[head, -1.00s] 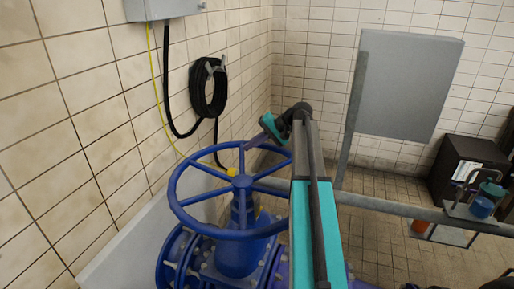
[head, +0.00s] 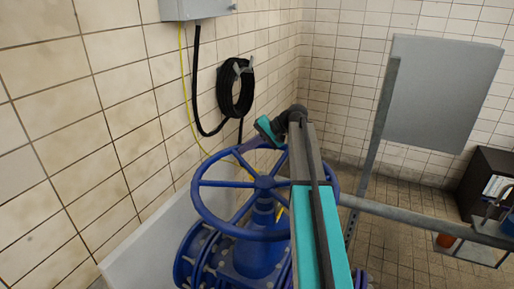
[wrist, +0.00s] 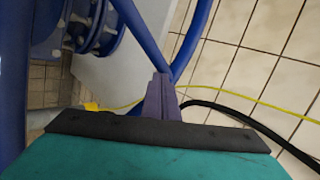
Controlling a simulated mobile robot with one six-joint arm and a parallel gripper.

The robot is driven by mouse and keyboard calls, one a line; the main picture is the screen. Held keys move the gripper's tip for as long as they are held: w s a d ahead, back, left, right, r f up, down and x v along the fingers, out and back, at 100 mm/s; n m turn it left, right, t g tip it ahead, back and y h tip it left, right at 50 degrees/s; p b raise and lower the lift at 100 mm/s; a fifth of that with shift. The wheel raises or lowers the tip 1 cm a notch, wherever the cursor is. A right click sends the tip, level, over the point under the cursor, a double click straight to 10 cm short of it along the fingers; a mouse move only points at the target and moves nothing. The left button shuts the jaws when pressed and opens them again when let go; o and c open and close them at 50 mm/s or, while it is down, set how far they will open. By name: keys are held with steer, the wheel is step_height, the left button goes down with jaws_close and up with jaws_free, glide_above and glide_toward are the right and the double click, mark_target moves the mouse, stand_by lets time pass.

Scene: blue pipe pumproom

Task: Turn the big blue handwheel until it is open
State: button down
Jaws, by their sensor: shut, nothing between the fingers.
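The big blue handwheel (head: 264,183) sits level on top of a blue valve body in the head view. Its near right side is hidden behind my arm. My gripper (head: 249,145) is at the wheel's far side, with its fingers pointing down and left by the far rim. In the wrist view the fingers of my gripper (wrist: 160,84) are together with nothing between them. Their tips are right beside the place where a blue spoke and the rim of the handwheel (wrist: 197,35) meet. I cannot tell whether they touch it.
A tiled wall with a coiled black hose (head: 236,91) and a grey box (head: 198,9) is on the left. A grey panel (head: 440,92) on a post and a horizontal grey rail (head: 415,210) stand to the right. Tiled floor shows beyond.

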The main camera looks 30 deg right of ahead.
mark_target(237, 154)
steer(key=shift+a+f, duration=0.1)
steer(key=shift+a, duration=1.75)
steer(key=shift+w+d+r, duration=0.2)
steer(key=shift+d+r, duration=0.15)
steer(key=shift+d, duration=0.1)
steer(key=d+r, duration=0.2)
steer(key=d, duration=0.1)
steer(key=w+d+r, duration=0.1)
steer(key=d+r, duration=0.1)
steer(key=d, duration=0.1)
steer(key=w+d+r+b, duration=0.1)
steer(key=d+r, duration=0.1)
steer(key=d, duration=0.1)
steer(key=shift+r, duration=0.25)
steer(key=shift+w+d+r, duration=0.1)
steer(key=shift+d+r, duration=0.45)
steer(key=shift+d, duration=0.05)
